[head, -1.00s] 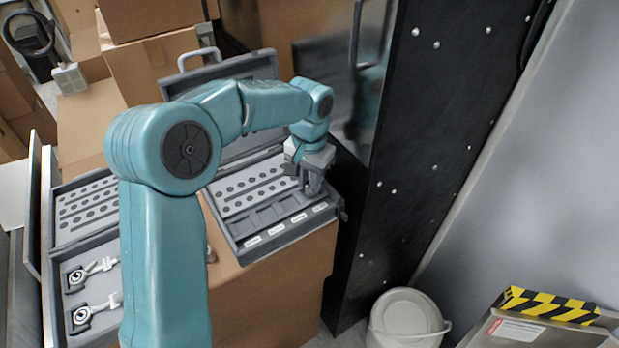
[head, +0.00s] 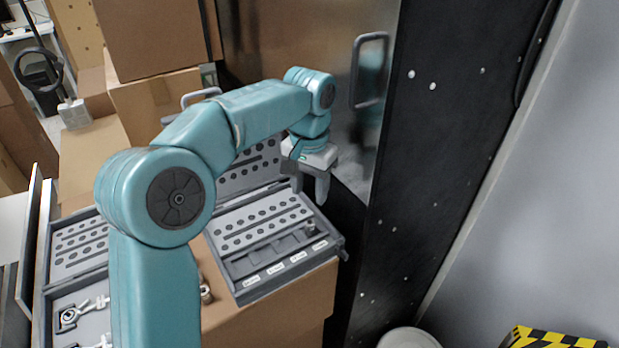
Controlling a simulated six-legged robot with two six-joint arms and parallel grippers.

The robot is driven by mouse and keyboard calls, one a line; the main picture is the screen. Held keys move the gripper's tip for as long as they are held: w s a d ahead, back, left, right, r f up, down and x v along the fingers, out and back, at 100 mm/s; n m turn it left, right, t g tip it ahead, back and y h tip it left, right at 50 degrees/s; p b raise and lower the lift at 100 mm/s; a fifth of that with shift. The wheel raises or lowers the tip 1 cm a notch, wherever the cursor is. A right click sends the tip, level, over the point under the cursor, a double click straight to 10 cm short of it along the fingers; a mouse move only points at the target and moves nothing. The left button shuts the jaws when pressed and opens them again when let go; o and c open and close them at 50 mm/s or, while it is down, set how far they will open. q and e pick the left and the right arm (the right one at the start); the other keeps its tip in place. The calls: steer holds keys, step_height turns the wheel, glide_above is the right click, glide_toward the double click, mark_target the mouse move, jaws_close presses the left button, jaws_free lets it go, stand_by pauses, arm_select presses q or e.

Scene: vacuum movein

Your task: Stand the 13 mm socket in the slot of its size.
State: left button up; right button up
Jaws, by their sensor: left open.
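My left gripper (head: 309,184) is open, fingers pointing down, above the back right corner of the grey socket case (head: 343,243). No object shows between its fingers. The case has rows of round holes and, along its front, a row of slots (head: 270,257) with white size labels too small to read. A small grey piece (head: 309,229) shows at the right end of the slot row; I cannot tell whether it is the 13 mm socket. A small metallic piece (head: 205,291) lies on the cardboard beside my left arm. My right gripper is out of view.
The case stands on a cardboard box (head: 285,318). A second open case (head: 75,282) with metal tools lies at the left, partly behind my arm. A black panel (head: 440,150) and a metal door with a handle (head: 369,70) stand close at the right and behind.

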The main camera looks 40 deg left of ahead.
arm_select(q)
step_height(320, 180, up, 3)
steer(key=shift+f, duration=0.1)
stand_by(0.6)
